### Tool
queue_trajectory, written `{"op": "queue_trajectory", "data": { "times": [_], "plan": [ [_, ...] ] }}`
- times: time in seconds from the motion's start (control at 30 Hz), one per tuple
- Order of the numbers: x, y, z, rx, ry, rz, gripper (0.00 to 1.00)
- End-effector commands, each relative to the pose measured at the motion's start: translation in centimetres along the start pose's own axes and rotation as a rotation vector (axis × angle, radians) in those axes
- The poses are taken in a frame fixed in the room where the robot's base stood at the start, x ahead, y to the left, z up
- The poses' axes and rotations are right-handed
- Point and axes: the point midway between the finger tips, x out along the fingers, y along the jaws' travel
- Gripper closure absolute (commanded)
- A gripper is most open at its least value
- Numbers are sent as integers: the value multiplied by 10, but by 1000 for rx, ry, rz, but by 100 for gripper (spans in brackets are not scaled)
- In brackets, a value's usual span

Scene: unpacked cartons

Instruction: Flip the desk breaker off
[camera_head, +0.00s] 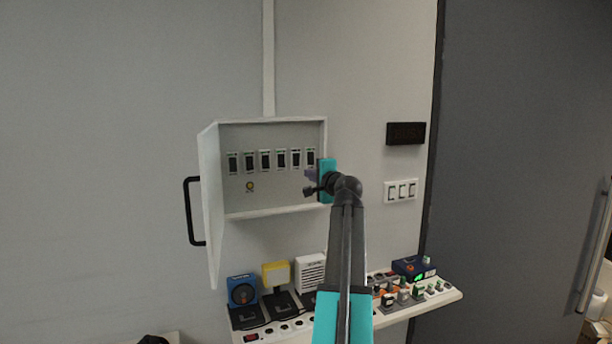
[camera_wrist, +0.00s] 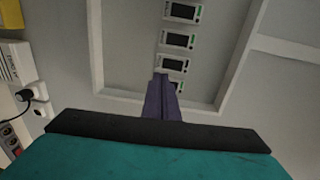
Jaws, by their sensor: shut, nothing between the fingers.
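A breaker box (camera_head: 272,206) hangs on the wall with its door (camera_head: 211,205) swung open to the left. Inside is a row of several dark breakers (camera_head: 265,161) on a grey panel, with labels too small to read, so I cannot tell which is the desk one. My gripper (camera_head: 309,182) is shut and empty at the right end of the row, just below the rightmost breaker. In the wrist view, its purple fingers (camera_wrist: 161,82) overlap the nearest breaker (camera_wrist: 176,87) and partly hide it. I cannot tell whether they touch it. Green marks show on the breakers (camera_wrist: 177,40).
A round yellow button (camera_head: 250,187) sits below the breakers. The door's black handle (camera_head: 189,211) sticks out left. A shelf (camera_head: 448,297) below carries several devices. Wall switches (camera_head: 400,190) and a dark panel (camera_head: 405,133) are right of the box.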

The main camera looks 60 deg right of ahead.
Motion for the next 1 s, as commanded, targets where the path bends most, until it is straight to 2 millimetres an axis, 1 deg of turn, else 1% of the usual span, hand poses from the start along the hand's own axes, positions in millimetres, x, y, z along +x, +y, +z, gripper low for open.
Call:
{"op": "queue_trajectory", "data": {
  "times": [0.03, 0.1, 0.2, 0.33, 0.47, 1.0],
  "plan": [
    [-8, 4, 1, 0, 1, -1, 100],
    [-16, 6, 1, 0, 1, -1, 100],
    [-26, 7, 1, 0, 0, 0, 100],
    [-33, 7, 1, 0, 0, 0, 100],
    [-36, 7, 1, 0, -1, 0, 100],
    [-35, 7, 2, 0, -2, 0, 100]
  ]
}}
